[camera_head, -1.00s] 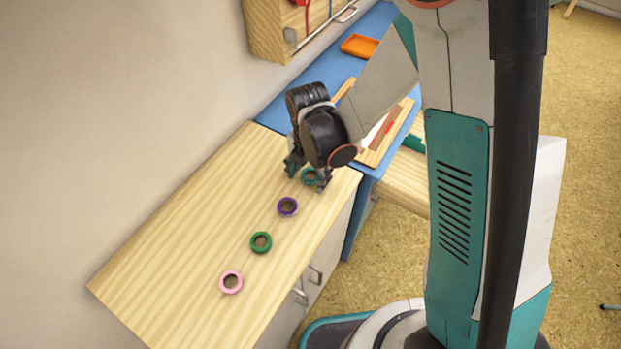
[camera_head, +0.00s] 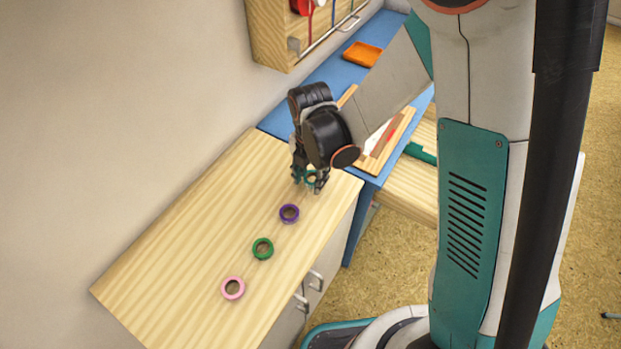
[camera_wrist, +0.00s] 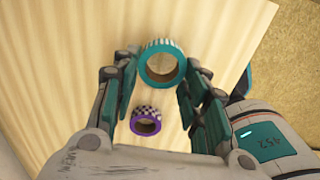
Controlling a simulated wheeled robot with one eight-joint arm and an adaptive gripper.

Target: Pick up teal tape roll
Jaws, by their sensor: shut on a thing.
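The teal tape roll (camera_wrist: 160,63) is a ring with a striped rim, near the far end of the wooden counter top. In the head view the teal tape roll (camera_head: 312,178) is partly hidden by my gripper. My gripper (camera_wrist: 161,80) has a finger on each side of the teal tape roll and is shut on it. The head view shows my gripper (camera_head: 310,182) low over the counter; whether the roll touches the counter I cannot tell.
A purple roll (camera_head: 289,214), a green roll (camera_head: 263,249) and a pink roll (camera_head: 233,288) lie in a line on the counter (camera_head: 190,240). A blue surface (camera_head: 330,75) with an orange tray (camera_head: 362,54) adjoins it. A wall stands on the left.

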